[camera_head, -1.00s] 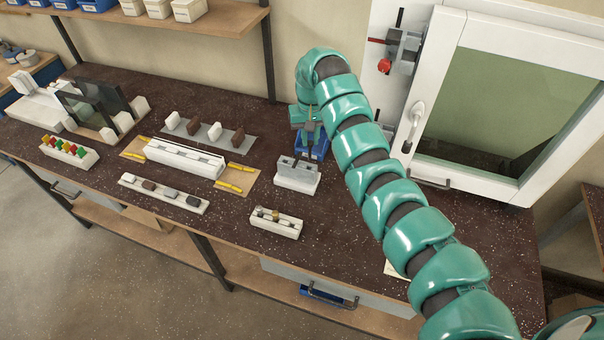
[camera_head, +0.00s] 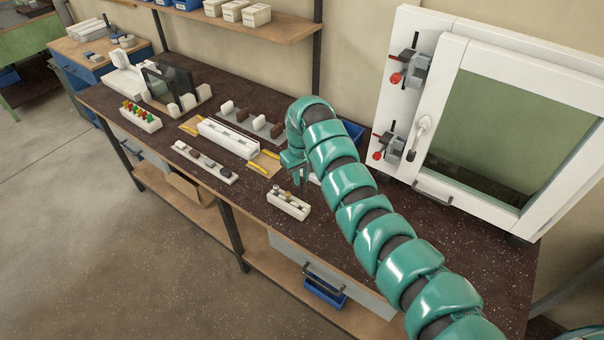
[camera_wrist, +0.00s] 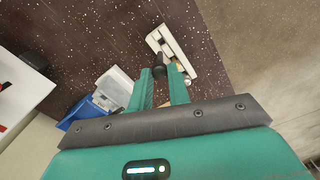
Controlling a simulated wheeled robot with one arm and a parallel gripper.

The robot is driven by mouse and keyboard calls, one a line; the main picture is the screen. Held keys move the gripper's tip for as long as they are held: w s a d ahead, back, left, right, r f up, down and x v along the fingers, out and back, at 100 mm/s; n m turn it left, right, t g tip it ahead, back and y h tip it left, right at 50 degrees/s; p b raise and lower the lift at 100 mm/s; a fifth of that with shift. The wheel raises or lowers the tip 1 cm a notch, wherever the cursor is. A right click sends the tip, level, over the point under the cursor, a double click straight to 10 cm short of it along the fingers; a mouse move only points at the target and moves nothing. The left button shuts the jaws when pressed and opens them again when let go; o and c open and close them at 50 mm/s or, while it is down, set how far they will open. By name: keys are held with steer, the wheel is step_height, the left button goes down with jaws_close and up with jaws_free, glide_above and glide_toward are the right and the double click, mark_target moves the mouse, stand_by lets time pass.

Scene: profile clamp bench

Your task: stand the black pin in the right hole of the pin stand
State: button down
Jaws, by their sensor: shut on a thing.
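The pin stand is a long white block (camera_head: 288,207) near the front edge of the bench, with a few small pins or knobs on its top. It also shows in the wrist view (camera_wrist: 172,48) just beyond my fingertips. My gripper (camera_head: 299,182) is over the stand's far side, pointing down. In the wrist view my gripper (camera_wrist: 161,74) is shut on a small dark thing, the black pin (camera_wrist: 160,71). Most of the pin is hidden by the fingers. I cannot tell which hole it is over, or whether it touches the stand.
A grey-white block (camera_wrist: 118,86) and a blue bin (camera_wrist: 86,112) are close to my fingers. A white rail fixture (camera_head: 228,138) and a strip of small blocks (camera_head: 205,162) lie left of the stand. A white glazed cabinet (camera_head: 440,110) stands on the right.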

steer(key=shift+s+r+n, duration=0.15)
steer(key=shift+n, duration=0.35)
steer(key=shift+w+a+f+n, duration=0.2)
steer(key=shift+w+f+n, duration=0.05)
steer(key=shift+w+n, duration=0.15)
steer(key=shift+s+f, duration=0.15)
steer(key=shift+s, duration=0.1)
steer(key=shift+f, duration=1.8)
steer(key=shift+w+f+b, duration=0.1)
steer(key=shift+f+b, duration=0.9)
steer(key=shift+f, duration=0.15)
steer(key=shift+f+b, duration=0.2)
steer(key=shift+b, duration=0.35)
steer(key=shift+f, duration=0.35)
steer(key=shift+f+b, duration=1)
steer(key=shift+f, duration=0.15)
